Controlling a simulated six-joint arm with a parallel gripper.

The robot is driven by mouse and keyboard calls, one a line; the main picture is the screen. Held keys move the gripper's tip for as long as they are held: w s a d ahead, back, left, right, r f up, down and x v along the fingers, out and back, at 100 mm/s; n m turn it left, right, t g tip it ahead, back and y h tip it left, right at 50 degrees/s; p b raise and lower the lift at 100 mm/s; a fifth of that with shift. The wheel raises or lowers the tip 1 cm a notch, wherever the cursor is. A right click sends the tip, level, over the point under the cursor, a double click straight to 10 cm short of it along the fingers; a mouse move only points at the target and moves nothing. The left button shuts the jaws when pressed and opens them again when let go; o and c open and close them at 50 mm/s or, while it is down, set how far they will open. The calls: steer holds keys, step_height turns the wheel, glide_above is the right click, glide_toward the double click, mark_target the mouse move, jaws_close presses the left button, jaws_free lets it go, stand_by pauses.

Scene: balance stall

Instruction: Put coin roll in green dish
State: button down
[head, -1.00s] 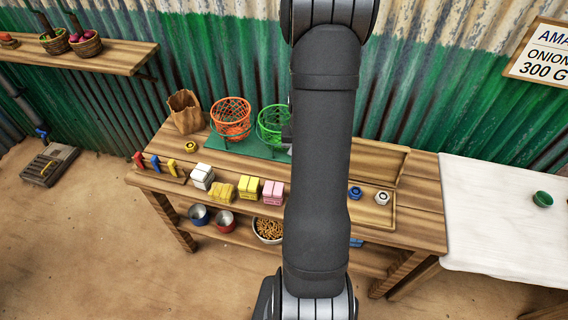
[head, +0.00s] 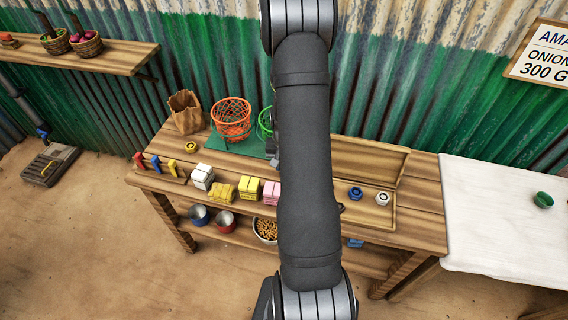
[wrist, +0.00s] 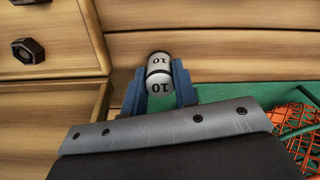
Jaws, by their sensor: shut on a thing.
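My gripper (wrist: 159,72) is shut on a white coin roll (wrist: 160,82) with a dark band and the number 10, held between the two blue fingers in the wrist view. In the head view my arm hides the roll and most of the gripper. A green wire dish (head: 264,122) stands on the green balance base (head: 240,147), mostly hidden behind my arm. An orange wire dish (head: 231,117) is left of it and also shows at the right of the wrist view (wrist: 294,122). A small green bowl (head: 543,199) sits on the white table at right.
Yellow, white and pink blocks (head: 222,193) line the bench front. A paper bag (head: 186,112) stands behind at left. Hex weights (head: 382,198) lie in the wooden tray (head: 398,170) at right.

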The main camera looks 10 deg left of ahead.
steer(key=shift+f, duration=0.1)
steer(key=c, duration=1.1)
jaws_free()
steer(key=shift+c, duration=0.2)
step_height(320, 180, up, 12)
steer(key=shift+f, duration=0.15)
steer(key=shift+r, duration=0.3)
steer(key=shift+c, duration=1.2)
